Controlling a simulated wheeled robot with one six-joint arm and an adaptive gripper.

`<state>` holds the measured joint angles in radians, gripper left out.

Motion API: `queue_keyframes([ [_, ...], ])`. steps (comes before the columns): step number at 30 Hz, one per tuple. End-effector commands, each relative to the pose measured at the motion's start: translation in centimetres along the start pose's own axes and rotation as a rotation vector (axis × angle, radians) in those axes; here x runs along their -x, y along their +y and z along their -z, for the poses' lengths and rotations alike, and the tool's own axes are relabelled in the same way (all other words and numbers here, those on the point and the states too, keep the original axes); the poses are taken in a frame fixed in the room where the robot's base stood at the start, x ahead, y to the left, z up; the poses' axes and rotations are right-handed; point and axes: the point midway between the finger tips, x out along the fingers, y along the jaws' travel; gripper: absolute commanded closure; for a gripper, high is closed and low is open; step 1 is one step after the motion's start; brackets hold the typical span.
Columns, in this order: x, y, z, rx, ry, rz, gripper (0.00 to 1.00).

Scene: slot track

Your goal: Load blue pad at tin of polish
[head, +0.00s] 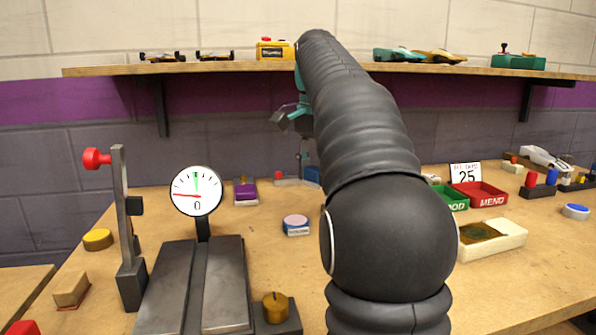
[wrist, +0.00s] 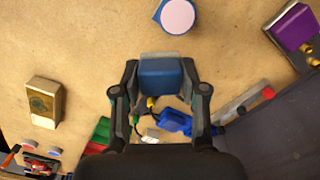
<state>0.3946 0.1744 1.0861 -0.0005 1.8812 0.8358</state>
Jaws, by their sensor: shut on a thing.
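My gripper (wrist: 159,91) is shut on a blue pad (wrist: 160,76) with a pale grey edge, held between both fingertips above the bench. A low round tin with a pink top and blue side (wrist: 177,16) stands at the top of the wrist view, apart from the pad. It also shows left of my arm in the head view (head: 296,224), above a small label. A blue-rimmed tin with a white top (head: 575,211) stands at far right. I cannot tell which is the polish.
A gauge (head: 197,191) and clamp post (head: 126,220) stand left. A purple block (head: 246,194) is behind. Green (head: 455,199) and red (head: 478,195) trays and a cream block with a brown-green top (head: 491,240) lie right. A shelf (head: 215,69) runs above. Bench around the pink-topped tin is clear.

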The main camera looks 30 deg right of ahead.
Motion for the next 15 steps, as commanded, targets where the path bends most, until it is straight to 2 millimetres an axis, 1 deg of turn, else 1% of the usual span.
queue_keyframes([
  [1, -0.2, -1.0, -1.0, 0.080, 0.000, -0.001, 0.85],
  [3, -0.4, -1.9, -1.9, 0.169, 0.000, -0.001, 0.85],
  [6, -0.6, -2.5, -2.7, 0.242, 0.000, -0.001, 0.85],
  [11, -1.4, -2.6, -2.8, 0.260, 0.000, -0.001, 0.85],
  [15, -2.7, -2.5, -2.7, 0.257, -0.002, -0.002, 0.85],
])
